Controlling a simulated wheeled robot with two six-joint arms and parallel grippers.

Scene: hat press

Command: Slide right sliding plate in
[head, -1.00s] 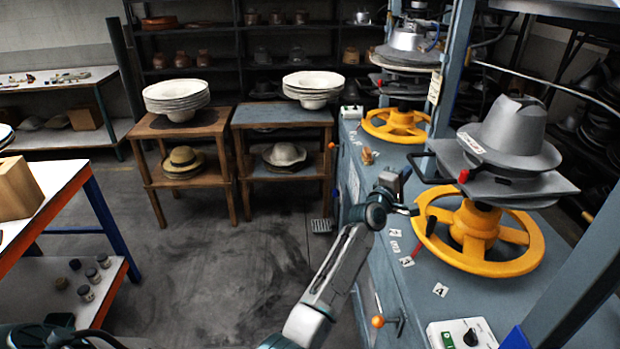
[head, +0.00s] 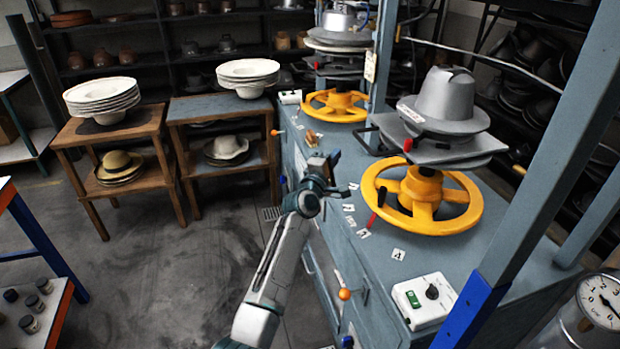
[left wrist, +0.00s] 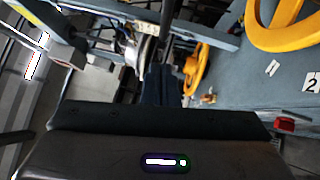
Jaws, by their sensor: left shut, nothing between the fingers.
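The right sliding plate (head: 440,150) is a grey square plate under the grey metal hat mould (head: 445,100), above a yellow handwheel (head: 423,197) on the blue-grey press. In the left wrist view, the shut dark fingers (left wrist: 161,85) point toward the press, with yellow wheels beyond. My right gripper is not in view.
A second press station with a yellow wheel (head: 335,106) stands further back. A white control box (head: 424,299) and a blue-grey upright post (head: 548,150) are at the near right. Wooden stands with stacked hats (head: 102,101) are at left; the floor between is clear.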

